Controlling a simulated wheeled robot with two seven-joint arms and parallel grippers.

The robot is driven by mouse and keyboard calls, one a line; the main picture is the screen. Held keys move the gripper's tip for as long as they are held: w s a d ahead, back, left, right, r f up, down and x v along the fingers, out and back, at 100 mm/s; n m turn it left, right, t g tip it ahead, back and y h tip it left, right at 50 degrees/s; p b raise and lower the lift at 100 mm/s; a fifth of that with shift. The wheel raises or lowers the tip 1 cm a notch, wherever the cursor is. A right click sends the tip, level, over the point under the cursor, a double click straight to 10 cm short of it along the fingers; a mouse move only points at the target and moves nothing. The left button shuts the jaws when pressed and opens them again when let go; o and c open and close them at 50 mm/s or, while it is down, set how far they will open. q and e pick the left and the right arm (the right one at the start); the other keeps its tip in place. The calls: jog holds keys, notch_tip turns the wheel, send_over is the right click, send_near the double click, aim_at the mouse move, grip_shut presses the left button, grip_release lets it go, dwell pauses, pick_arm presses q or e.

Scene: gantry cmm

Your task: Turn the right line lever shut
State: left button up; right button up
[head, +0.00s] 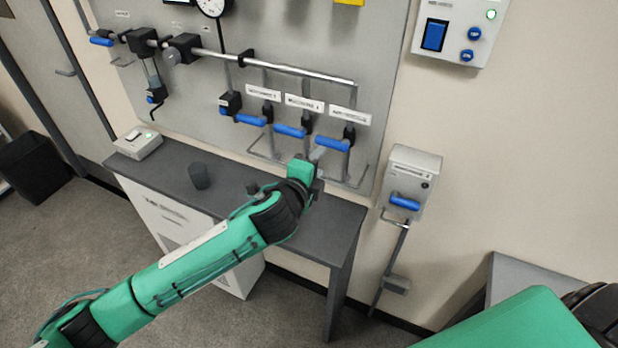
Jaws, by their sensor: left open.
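Three blue valve levers hang in a row on the grey wall panel, each under a white label and beside a black valve body on a vertical pipe. The right line lever (332,143) is the rightmost one, and its blue handle points left, across its pipe. The middle lever (290,131) and the left lever (250,119) point the same way. My left gripper (316,172) is open, just below the right line lever and seemingly apart from it. Its fingers are small and partly hidden by my wrist. My right arm shows at the lower right, with its gripper out of view.
A dark bench (185,158) below the panel carries a grey cup (199,176) and a white switch box (138,145). A grey box with a blue handle (405,202) is on the wall to the right. A metal rail (290,68) runs above the levers.

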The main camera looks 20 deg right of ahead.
pick_arm(q)
jog(key=shift+b+v, duration=0.45)
jog(key=shift+v, duration=1.6)
